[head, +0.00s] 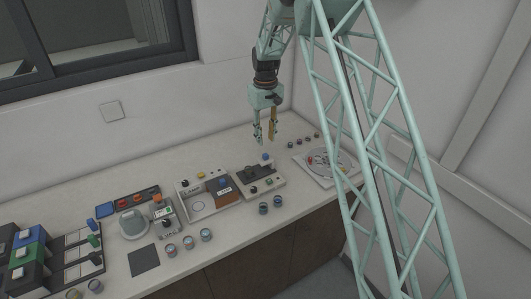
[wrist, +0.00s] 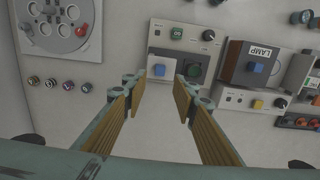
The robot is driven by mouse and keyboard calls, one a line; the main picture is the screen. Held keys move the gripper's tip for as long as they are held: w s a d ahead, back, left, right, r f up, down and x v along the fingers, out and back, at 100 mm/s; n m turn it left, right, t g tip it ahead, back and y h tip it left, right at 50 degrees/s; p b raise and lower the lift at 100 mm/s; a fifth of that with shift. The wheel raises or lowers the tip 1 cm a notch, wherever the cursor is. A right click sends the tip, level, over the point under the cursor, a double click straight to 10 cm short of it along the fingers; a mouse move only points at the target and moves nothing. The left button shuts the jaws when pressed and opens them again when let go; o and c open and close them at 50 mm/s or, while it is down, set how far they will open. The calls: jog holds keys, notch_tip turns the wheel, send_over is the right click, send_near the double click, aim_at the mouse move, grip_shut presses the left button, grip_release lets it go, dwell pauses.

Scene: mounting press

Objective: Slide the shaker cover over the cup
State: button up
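The shaker appears to be the small light-grey unit (head: 272,186) near the right end of the bench; it also shows in the wrist view (wrist: 164,50). A blue square knob (wrist: 159,71) sits on a light plate, seemingly the cover. Beside it, to the right in the wrist view, a round cup-like piece (wrist: 193,69) sits uncovered in a dark recess. My gripper (head: 265,137) hangs above the back of the unit, pointing down. In the wrist view my gripper (wrist: 160,82) is open and empty, its fingers apart on either side of the blue knob, above it.
A round turntable plate (head: 328,160) lies to the right, with several small knobs (head: 304,142) behind it. A lamp unit (head: 209,194) stands close on the left. Two small jars (head: 270,205) stand in front of the shaker. Bare bench shows behind it.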

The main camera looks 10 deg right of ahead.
aim_at(265, 154)
jog(key=shift+f, duration=4.25)
grip_shut()
